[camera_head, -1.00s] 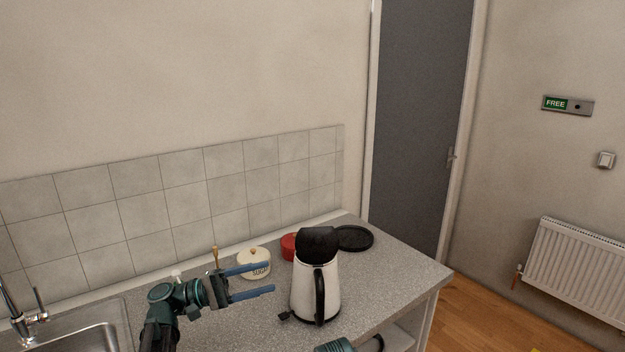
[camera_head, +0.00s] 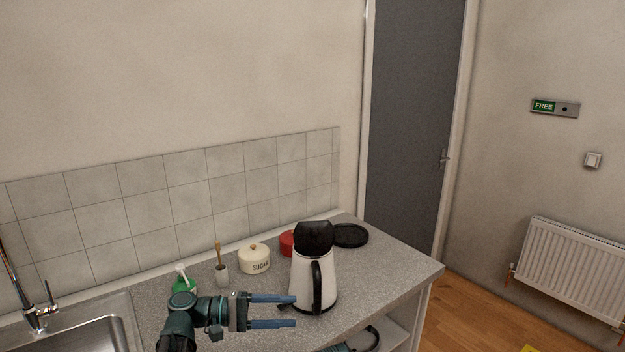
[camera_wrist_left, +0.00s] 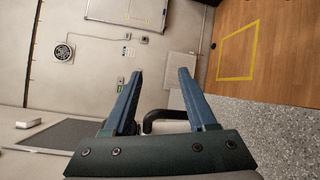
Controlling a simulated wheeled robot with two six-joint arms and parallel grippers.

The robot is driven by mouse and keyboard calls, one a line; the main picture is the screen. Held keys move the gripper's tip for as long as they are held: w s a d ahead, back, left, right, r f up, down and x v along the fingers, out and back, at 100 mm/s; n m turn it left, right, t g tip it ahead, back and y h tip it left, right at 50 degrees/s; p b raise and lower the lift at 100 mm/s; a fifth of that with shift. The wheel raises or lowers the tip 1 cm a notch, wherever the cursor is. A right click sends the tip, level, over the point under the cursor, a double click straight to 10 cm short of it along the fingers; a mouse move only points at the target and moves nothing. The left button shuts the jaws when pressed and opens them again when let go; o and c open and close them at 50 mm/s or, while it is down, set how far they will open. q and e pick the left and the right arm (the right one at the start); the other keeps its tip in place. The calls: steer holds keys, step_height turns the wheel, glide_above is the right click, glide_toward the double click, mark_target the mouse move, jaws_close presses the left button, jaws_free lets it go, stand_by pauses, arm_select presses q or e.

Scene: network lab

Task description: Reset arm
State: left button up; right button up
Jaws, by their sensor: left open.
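My left gripper (camera_head: 294,312) is open, with its two blue fingers pointing right toward the lower part of a white kettle (camera_head: 308,280) with a black lid and handle. In the head view the fingertips overlap or lie close to the kettle's left side; I cannot tell whether they touch. In the left wrist view the open fingers (camera_wrist_left: 160,82) have a black curved bar, probably the kettle's handle (camera_wrist_left: 165,116), showing between and behind them. At the bottom edge of the head view a dark teal and black part shows; I cannot tell whether it is my right gripper.
On the grey counter (camera_head: 385,275) stand a sugar pot (camera_head: 254,260), a red pot (camera_head: 287,243), a cup with a brush (camera_head: 221,272), a green bottle (camera_head: 184,284) and a round black base (camera_head: 350,235). A sink (camera_head: 80,335) is at left. The counter's right end is clear.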

arm_select(q)
steer(key=s+d+f+m+g+y, duration=0.2)
steer(key=s+d+f+y, duration=0.15)
steer(key=f, duration=0.25)
steer(key=s+d+f+m+g+y, duration=0.1)
steer(key=s+d+f+y, duration=0.3)
steer(key=f, duration=0.3)
steer(key=s+a+f+m+t+y, duration=0.1)
steer(key=s+a+f+m+y, duration=0.4)
steer(key=y, duration=0.6)
step_height(320, 180, down, 3)
steer(key=s+a, duration=0.2)
steer(key=shift+s+r, duration=0.2)
steer(key=shift+s, duration=0.2)
